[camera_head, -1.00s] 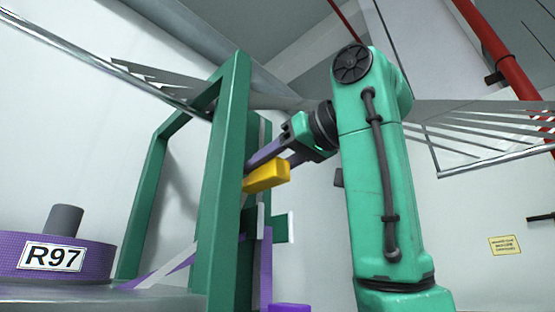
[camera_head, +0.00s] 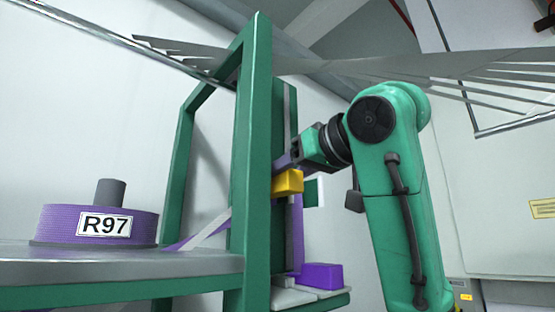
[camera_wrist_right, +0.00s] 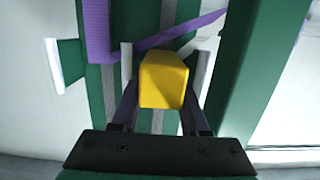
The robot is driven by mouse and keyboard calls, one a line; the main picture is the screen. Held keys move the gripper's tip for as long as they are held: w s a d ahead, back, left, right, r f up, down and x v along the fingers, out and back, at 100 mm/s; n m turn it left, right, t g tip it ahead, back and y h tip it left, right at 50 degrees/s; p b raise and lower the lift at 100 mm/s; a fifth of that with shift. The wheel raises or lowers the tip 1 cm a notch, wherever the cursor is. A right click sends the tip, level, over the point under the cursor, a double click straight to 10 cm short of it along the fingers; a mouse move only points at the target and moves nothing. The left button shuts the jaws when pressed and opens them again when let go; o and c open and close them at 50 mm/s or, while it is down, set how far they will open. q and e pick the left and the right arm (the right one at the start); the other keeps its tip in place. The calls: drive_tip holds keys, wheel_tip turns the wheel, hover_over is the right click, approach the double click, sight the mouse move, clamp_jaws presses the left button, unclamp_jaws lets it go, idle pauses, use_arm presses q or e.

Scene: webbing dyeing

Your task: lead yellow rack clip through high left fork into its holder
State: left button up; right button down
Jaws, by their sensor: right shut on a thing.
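My right gripper (camera_wrist_right: 160,108) is shut on the yellow rack clip (camera_wrist_right: 163,80). In the head view the clip (camera_head: 288,182) is held beside the near green frame post, which seems to hide its left end. In the wrist view a pale upright prong (camera_wrist_right: 126,62) stands left of the clip and another (camera_wrist_right: 206,72) stands right of it; I cannot tell whether the clip is between or in front of them. Purple webbing (camera_wrist_right: 180,32) slants behind the clip. A green bracket with a white bar (camera_wrist_right: 53,65) is farther left. My left gripper is out of view.
The green frame post (camera_head: 252,160) is close to the clip. A purple block (camera_head: 322,275) rests on a low shelf. Pale strips fan out overhead.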

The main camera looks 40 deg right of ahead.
sight(276, 293)
drive_tip(key=f+b, duration=0.8)
drive_tip(key=f, duration=0.1)
drive_tip(key=f+b, duration=0.4)
drive_tip(key=f, duration=0.1)
drive_tip(key=shift+a+f, duration=0.2)
drive_tip(key=shift+a, duration=0.05)
drive_tip(key=shift+c, duration=1.6)
unclamp_jaws()
